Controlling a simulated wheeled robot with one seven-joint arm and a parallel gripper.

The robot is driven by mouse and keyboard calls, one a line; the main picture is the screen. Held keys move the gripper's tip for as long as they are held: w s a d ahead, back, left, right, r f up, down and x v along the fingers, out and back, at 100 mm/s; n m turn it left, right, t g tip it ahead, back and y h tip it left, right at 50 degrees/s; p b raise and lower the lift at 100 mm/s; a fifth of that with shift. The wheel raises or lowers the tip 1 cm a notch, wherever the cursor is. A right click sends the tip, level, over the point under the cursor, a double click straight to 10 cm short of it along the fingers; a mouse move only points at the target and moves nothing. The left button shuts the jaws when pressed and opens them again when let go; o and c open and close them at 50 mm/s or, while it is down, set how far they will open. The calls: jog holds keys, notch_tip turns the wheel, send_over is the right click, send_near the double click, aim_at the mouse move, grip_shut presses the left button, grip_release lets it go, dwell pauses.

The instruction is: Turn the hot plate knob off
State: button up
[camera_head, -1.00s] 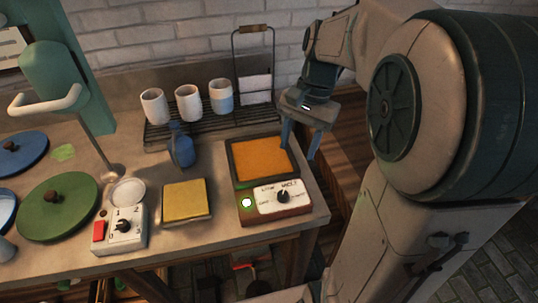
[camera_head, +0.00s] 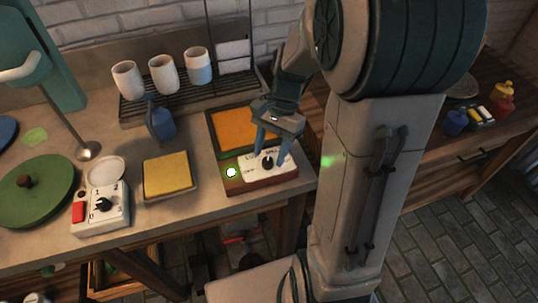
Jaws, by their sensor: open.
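The hot plate (camera_head: 233,188) stands near the right end of the workbench. It has an orange heating surface (camera_head: 235,128) and a white control panel with a green-white light (camera_head: 231,173) lit at its left. Its dark knob (camera_head: 267,163) is on the panel. My gripper (camera_head: 268,153) is open and points down over the hot plate's front. Its two blue-green fingers are to the left and right of the knob in the picture. I cannot tell whether they touch the knob. The gripper body hides part of the orange surface.
A second control box (camera_head: 101,208) with a red switch and a dark knob sits at the left. A yellow sponge (camera_head: 167,174) on a tray and a blue bottle (camera_head: 159,123) stand between. Several cups are on a wire rack (camera_head: 135,110) behind. A green disc (camera_head: 50,190) lies far left.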

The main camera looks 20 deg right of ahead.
jog(key=shift+x, duration=0.8)
jog(key=c, duration=1)
